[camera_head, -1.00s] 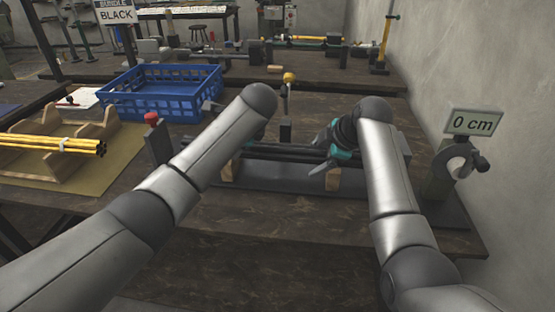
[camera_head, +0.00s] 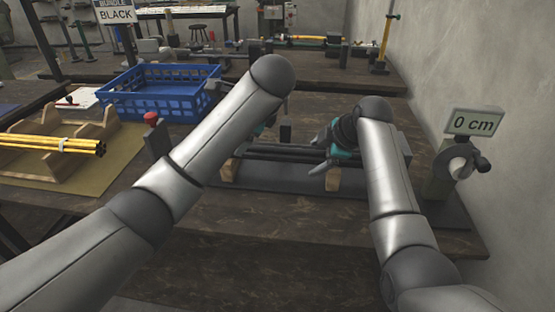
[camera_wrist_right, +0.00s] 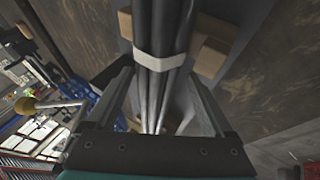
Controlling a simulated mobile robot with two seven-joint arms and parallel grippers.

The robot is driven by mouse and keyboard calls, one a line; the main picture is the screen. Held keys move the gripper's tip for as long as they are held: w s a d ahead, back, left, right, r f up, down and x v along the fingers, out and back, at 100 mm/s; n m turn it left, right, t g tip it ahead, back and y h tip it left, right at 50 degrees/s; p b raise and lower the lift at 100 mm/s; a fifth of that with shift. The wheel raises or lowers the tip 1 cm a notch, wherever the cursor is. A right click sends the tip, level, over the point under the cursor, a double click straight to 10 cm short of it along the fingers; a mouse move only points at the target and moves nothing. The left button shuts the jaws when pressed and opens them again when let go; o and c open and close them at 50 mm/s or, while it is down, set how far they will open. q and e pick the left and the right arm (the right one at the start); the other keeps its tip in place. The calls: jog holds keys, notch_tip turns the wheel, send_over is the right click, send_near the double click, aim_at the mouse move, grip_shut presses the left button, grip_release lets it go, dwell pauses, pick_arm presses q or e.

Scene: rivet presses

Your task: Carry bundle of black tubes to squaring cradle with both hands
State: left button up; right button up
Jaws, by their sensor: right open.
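The bundle of black tubes (camera_head: 285,152) lies lengthwise across the wooden blocks of the squaring cradle (camera_head: 333,179) on a dark base plate. In the right wrist view the bundle (camera_wrist_right: 166,35) has a white band around it, with wooden blocks (camera_wrist_right: 211,50) on either side. My right gripper (camera_head: 325,155) is at the right part of the bundle; its jaws are open, with the tubes running between the fingers (camera_wrist_right: 160,105). My left gripper (camera_head: 263,128) is mostly hidden behind my left forearm, with only a bit of teal showing near the far side of the cradle.
A yellow tube bundle (camera_head: 70,144) rests in a wooden cradle at left. A blue crate (camera_head: 160,105) stands behind it. A red-topped post (camera_head: 152,120) is beside my left arm. A "0 cm" sign (camera_head: 473,122) and a clamp-like fixture (camera_head: 455,165) stand at right by the wall.

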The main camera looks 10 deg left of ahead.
jog(key=v, duration=1.1)
jog(key=shift+d+r, duration=0.2)
jog(key=shift+r, duration=0.15)
jog(key=shift+s, duration=0.1)
